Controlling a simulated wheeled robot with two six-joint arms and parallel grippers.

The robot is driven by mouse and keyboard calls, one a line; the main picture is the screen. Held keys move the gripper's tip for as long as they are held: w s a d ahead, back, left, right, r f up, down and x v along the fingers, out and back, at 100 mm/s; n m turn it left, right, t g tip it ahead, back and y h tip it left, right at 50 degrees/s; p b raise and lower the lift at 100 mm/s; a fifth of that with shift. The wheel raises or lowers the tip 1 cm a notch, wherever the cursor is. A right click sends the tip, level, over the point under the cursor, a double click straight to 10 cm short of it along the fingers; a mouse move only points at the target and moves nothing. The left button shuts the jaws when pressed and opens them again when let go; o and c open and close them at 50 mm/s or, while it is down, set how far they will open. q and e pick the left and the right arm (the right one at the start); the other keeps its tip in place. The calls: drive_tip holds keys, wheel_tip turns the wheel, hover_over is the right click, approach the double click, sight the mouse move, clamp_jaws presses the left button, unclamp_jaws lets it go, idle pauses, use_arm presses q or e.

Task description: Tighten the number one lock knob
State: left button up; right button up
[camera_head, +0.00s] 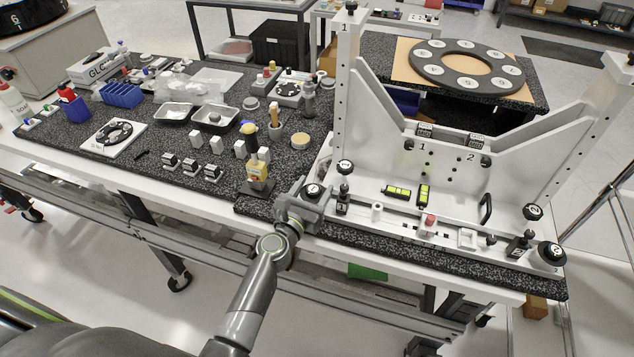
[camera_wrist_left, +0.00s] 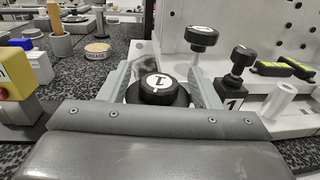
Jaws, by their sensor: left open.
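The number one lock knob (camera_wrist_left: 160,82) is a round black knob with a white cap marked 1, at the near left corner of the white mirror fixture (camera_head: 385,140). It also shows in the head view (camera_head: 312,189). My left gripper (camera_head: 311,192) is at this knob. In the left wrist view its grey fingers (camera_wrist_left: 162,72) stand on both sides of the knob, open, with the knob between them. Narrow gaps seem to remain beside the cap; contact is not clear. My right gripper is in neither view.
Close right of the knob stand a taller black knob (camera_wrist_left: 202,37) and a black post clamp (camera_wrist_left: 236,68). A yellow box (camera_head: 257,178) stands left of the gripper. More black knobs (camera_head: 533,212) sit at the fixture's right end. The table's front edge is close.

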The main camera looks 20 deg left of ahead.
use_arm(q)
drive_tip(key=shift+w+d, duration=0.15)
drive_tip(key=shift+w, duration=1)
drive_tip(key=shift+c, duration=0.3)
drive_tip(key=c, duration=0.9)
